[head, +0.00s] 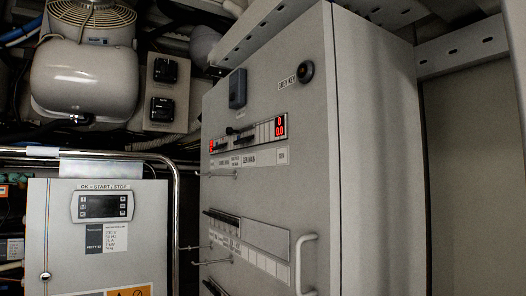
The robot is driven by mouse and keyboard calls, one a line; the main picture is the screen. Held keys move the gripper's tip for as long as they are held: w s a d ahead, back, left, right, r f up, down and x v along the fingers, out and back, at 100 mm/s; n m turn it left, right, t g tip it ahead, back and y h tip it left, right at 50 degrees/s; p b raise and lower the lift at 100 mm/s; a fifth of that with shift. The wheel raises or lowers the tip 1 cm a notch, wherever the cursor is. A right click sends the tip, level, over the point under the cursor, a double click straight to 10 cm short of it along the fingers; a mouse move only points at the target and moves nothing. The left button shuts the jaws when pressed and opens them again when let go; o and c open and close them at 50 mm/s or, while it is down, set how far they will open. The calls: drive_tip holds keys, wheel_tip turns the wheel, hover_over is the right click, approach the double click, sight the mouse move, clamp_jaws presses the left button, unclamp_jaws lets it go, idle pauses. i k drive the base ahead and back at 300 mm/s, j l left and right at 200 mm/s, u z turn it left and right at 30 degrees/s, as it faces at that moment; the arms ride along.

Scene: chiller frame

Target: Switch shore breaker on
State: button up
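A tall grey electrical cabinet (365,160) stands right of centre. An upper row of breakers (240,135) is set in its left-facing panel, with dark switch levers and a red lit display (280,126) at its right end. White labels (250,158) sit under this row, too small to read surely, so I cannot tell which switch is the shore breaker or its position. A lower breaker row (222,217) and another at the bottom edge also show. My gripper is not in view.
A round dark key switch (305,71) and a dark box (237,88) sit above the breakers. A white handle (303,262) and thin hooked rods (215,262) stick out from the panel. A metal rail (175,200) and a control box (105,235) stand at left.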

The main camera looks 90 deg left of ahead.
sight(218, 148)
drive_tip(key=j+u, duration=0.1)
drive_tip(key=u, duration=0.75)
drive_tip(key=j+u, duration=0.15)
drive_tip(key=u, duration=0.3)
drive_tip(key=j+u, duration=0.1)
drive_tip(key=u, duration=0.3)
drive_tip(key=j+u, duration=0.1)
drive_tip(key=u, duration=0.35)
drive_tip(key=i+j+u, duration=0.3)
drive_tip(key=u, duration=0.15)
drive_tip(key=i+j+u, duration=0.45)
drive_tip(key=i+j, duration=0.2)
drive_tip(key=i, duration=0.15)
drive_tip(key=j+u, duration=0.35)
